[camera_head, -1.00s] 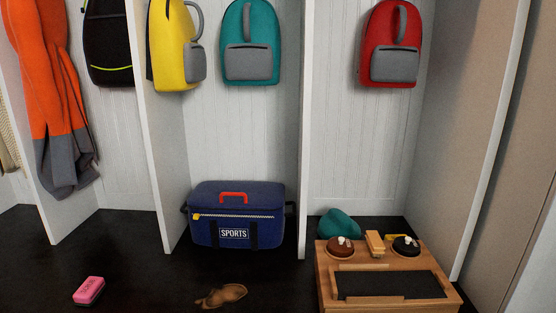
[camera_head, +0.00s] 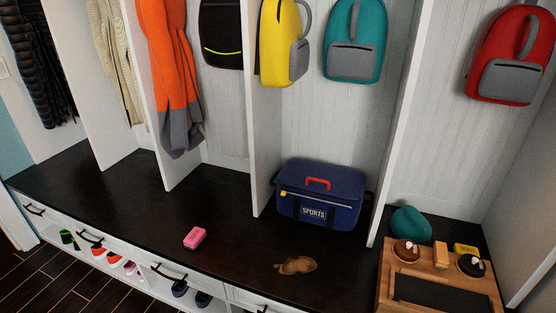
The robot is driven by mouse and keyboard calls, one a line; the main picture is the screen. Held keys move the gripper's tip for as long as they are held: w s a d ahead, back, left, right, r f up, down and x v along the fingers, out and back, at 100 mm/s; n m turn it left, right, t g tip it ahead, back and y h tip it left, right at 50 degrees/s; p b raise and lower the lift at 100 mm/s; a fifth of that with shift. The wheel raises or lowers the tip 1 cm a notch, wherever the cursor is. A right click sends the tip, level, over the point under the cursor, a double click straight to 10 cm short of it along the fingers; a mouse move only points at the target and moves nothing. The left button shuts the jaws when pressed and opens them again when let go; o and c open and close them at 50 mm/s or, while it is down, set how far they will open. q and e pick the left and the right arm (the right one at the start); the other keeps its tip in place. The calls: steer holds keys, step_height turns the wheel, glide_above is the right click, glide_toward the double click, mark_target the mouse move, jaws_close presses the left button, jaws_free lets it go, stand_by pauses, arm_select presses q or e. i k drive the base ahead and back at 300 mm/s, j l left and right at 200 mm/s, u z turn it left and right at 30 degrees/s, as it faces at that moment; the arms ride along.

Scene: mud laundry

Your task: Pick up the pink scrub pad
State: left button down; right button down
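The pink scrub pad (camera_head: 195,238) is a small block with a pale pink top and faint lettering. It lies on the dark bench top (camera_head: 120,194), near the bench's front edge and left of the picture's middle. Nothing touches it. Neither of my grippers shows in the head view, so I cannot see their state.
A brown leather-like item (camera_head: 297,265) lies right of the pad. A blue sports bag (camera_head: 322,195) stands behind. A wooden shoe-care box (camera_head: 388,283) sits at the right, with a teal cap (camera_head: 411,222) behind it. Drawers and shoe cubbies lie below the bench edge.

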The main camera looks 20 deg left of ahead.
mark_target(195, 239)
steer(key=u, duration=1.25)
